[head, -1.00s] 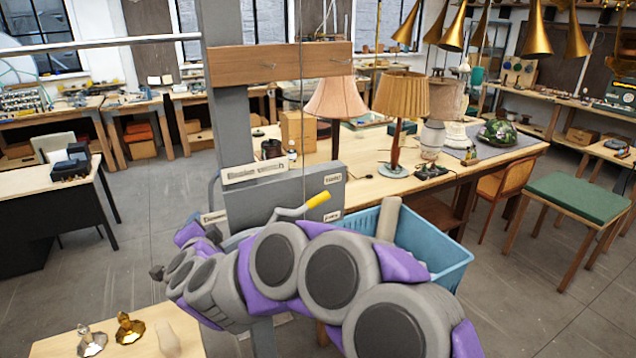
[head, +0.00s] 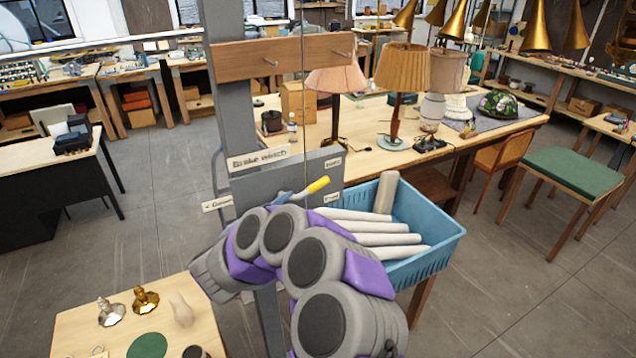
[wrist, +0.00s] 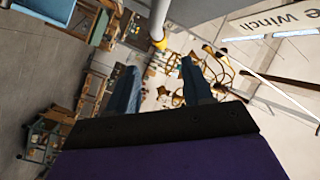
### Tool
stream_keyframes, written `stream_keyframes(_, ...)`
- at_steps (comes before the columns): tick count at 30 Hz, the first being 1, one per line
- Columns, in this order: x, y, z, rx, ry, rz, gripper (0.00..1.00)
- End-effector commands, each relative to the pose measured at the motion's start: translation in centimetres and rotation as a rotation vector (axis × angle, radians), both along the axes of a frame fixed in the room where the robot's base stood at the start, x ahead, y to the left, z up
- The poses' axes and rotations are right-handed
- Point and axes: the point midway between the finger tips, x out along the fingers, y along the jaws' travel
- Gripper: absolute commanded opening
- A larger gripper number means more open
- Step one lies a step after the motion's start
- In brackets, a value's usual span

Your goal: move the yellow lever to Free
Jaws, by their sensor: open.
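The lever's yellow grip (head: 318,185) sticks out on a grey rod to the right, tilted slightly up, in front of the grey winch box (head: 262,187). The box carries a "Brake winch" label and smaller labels (head: 332,162) at its right side, too small to read surely. In the wrist view the yellow grip (wrist: 160,43) shows at the end of its rod, beyond my open gripper (wrist: 160,84). The two fingers are apart with nothing between them. The grip appears clear of both fingers.
The grey post (head: 229,95) with a wooden crossbar (head: 285,57) rises above the box. A blue basket (head: 440,247) with white rolls stands right of my arm. A small table (head: 75,330) with lamp parts is at lower left. Open floor lies farther right.

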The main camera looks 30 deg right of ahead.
Motion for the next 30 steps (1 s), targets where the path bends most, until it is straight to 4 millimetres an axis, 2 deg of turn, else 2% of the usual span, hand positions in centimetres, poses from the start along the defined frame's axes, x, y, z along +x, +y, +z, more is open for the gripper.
stream_keyframes(1, 0.5, -1.2, 0.1, -0.002, 0.001, -0.004, 0.51)
stream_keyframes(6, 2.1, -4.2, 0.2, -0.001, -0.001, -0.005, 0.51)
stream_keyframes(15, 4.7, -8.7, 0.1, -0.002, 0.0, 0.0, 0.51)
stream_keyframes(21, 5.7, -10.4, 0.1, 0.002, 0.0, 0.002, 0.51)
stream_keyframes(30, 6.0, -10.8, 0.1, 0.002, 0.0, 0.004, 0.51)
